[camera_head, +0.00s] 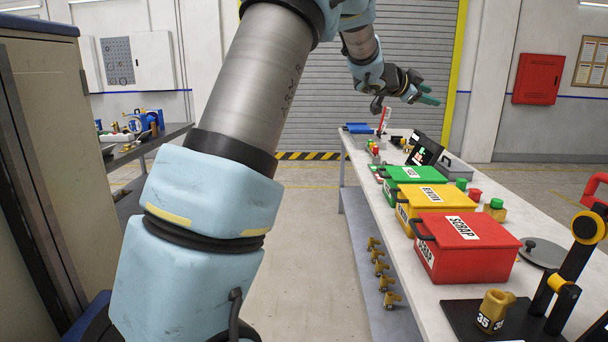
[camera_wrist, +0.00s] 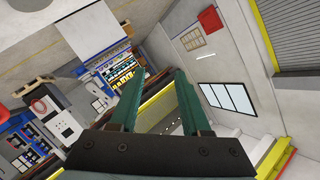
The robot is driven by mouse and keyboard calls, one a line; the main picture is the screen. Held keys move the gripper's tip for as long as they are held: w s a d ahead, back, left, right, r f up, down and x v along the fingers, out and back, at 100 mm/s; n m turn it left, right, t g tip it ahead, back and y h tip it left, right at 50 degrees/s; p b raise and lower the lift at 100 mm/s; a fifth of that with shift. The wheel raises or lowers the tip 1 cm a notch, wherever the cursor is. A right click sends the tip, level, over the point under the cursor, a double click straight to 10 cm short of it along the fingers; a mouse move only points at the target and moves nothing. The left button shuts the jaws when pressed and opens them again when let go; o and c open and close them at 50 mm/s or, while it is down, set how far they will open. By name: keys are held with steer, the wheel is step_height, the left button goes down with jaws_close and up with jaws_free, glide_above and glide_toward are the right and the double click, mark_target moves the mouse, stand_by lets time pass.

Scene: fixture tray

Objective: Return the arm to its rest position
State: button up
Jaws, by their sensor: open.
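My gripper (camera_head: 428,94) is raised in the air above the far end of the workbench (camera_head: 362,206). Its green fingers point to the right in the head view. In the wrist view my gripper (camera_wrist: 154,100) has its two green fingers spread apart with nothing between them. The wrist camera looks out across the room, with the picture tilted. My arm crosses the head view from the lower left to the top middle and hides part of the floor and back wall.
Green (camera_head: 405,178), yellow (camera_head: 432,203) and red (camera_head: 470,250) lidded boxes stand along the bench. A black stand (camera_head: 570,262) and a brass part (camera_head: 494,308) are at the near right. A side table (camera_head: 150,150) and a cabinet (camera_head: 40,130) stand left. The aisle floor (camera_head: 310,240) is clear.

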steer(key=s+a+f+n+t+y, duration=0.1)
steer(key=a+f+n+y, duration=0.5)
steer(key=a, duration=0.8)
steer(key=a+f+n+t+y, duration=0.1)
steer(key=a+f+n+y, duration=0.45)
steer(key=a, duration=0.75)
steer(key=s+a+f+n+g, duration=0.2)
steer(key=s+a+f, duration=0.3)
steer(key=s, duration=0.4)
steer(key=s+a+f+n+g+y+b, duration=0.1)
steer(key=s+a+f+n+g, duration=0.1)
steer(key=s+f, duration=0.4)
steer(key=s+a+f+n+g, duration=0.3)
steer(key=s+a+f, duration=0.3)
steer(key=s, duration=0.6)
steer(key=shift+s+a+g+y, duration=0.2)
steer(key=shift+a+g+y, duration=0.15)
steer(key=shift+a+g, duration=0.4)
